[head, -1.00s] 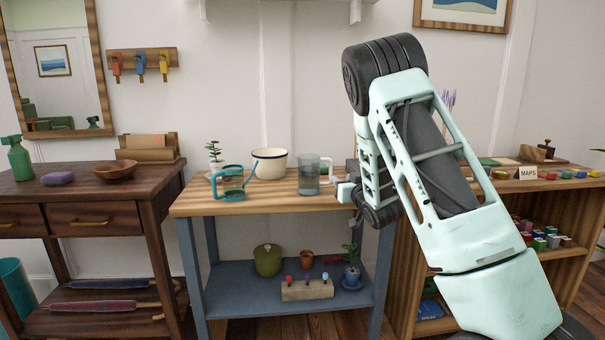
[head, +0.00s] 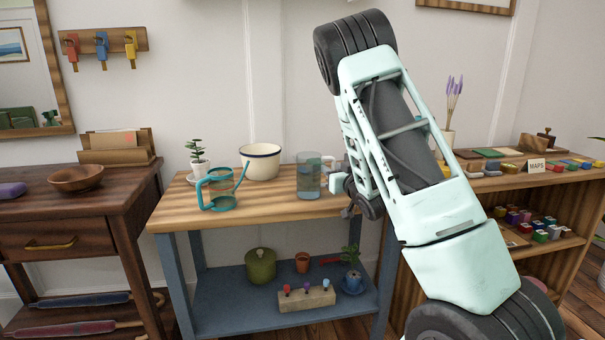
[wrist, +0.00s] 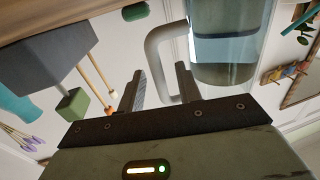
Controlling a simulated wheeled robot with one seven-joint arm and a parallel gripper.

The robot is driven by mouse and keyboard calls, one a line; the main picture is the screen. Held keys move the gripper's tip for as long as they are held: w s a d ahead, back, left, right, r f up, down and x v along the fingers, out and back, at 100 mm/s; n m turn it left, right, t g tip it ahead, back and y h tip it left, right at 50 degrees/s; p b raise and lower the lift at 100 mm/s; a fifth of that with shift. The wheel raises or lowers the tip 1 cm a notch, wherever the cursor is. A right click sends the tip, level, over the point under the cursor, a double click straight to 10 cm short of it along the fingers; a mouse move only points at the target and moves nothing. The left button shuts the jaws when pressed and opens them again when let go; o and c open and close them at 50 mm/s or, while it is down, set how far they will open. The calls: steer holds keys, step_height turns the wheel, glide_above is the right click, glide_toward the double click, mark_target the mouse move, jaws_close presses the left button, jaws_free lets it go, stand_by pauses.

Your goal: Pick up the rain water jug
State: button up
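The rain water jug (head: 309,180) is a clear jug with bluish water, standing upright on the wooden top of the blue bench. Its pale handle points right, toward my gripper (head: 341,184). In the wrist view the jug (wrist: 225,50) is at the top, with its grey handle (wrist: 160,52) reaching down toward the fingers. My gripper (wrist: 159,72) is open there, its fingertips spread to either side of the handle's lower part. I cannot tell how deep the handle lies between them. My arm hides part of the gripper in the head view.
A teal-handled clear jug (head: 220,190) stands left of the rain water jug. A cream pot (head: 260,162) is behind, and a potted plant (head: 198,160) is at the back left. The bench top (head: 262,203) is clear in front. A shelf with small coloured boxes (head: 540,228) stands right.

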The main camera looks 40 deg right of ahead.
steer(key=shift+w+d, duration=0.1)
steer(key=shift+w, duration=0.15)
jaws_close()
steer(key=shift+r, duration=0.1)
steer(key=shift+r, duration=0.1)
